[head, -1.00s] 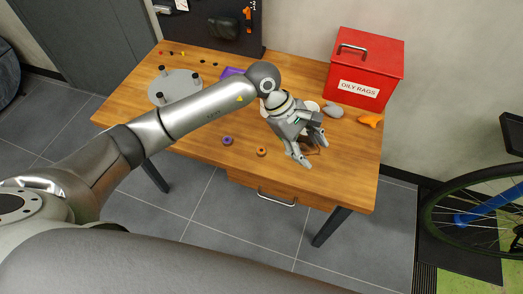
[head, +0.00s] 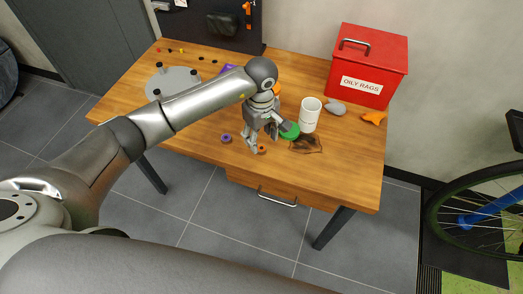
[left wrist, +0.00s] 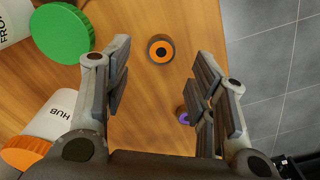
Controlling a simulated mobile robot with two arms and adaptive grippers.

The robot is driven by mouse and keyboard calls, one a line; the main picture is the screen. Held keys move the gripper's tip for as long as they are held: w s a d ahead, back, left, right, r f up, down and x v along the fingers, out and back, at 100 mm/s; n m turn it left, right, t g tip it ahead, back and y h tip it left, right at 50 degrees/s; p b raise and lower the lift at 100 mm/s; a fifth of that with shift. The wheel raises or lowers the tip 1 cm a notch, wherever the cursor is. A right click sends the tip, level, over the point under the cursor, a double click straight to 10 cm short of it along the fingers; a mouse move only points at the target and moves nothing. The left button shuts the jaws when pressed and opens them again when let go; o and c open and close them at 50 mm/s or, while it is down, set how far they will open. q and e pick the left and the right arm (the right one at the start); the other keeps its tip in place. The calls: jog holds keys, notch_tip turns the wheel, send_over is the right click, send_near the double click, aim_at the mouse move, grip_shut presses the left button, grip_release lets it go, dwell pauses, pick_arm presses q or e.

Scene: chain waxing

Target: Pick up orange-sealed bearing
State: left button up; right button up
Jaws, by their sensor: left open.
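The orange-sealed bearing (head: 262,149) is a small dark ring with an orange face, lying flat near the front edge of the wooden table. In the left wrist view the bearing (left wrist: 161,49) lies ahead of my fingers, roughly between their lines and a little nearer the left finger. My left gripper (head: 264,143) is open and empty, pointing down above the table by the bearing. Both its fingers show wide apart in the left wrist view (left wrist: 163,82). My right gripper is not in view.
A purple-sealed bearing (head: 226,138) lies left of the gripper. A green-lidded container (head: 290,131), a white cylinder (head: 310,115) and a dark stain or cloth (head: 306,144) are to the right. A white HUB container with an orange lid (left wrist: 26,151) is close to the left finger. A red OILY RAGS box (head: 366,65) stands behind.

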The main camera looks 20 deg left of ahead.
aim_at(262, 148)
pick_arm(q)
jog(key=f, duration=0.1)
jog(key=f+b, duration=0.1)
jog(key=f, duration=0.1)
jog(key=shift+s+d+f, duration=0.15)
jog(key=shift+s+d, duration=0.05)
jog(key=shift+w+f+b, duration=0.1)
jog(key=shift+f+b, duration=0.25)
jog(key=shift+f, duration=0.05)
jog(key=c, duration=1.1)
jog(key=shift+r, duration=0.1)
jog(key=shift+r, duration=0.1)
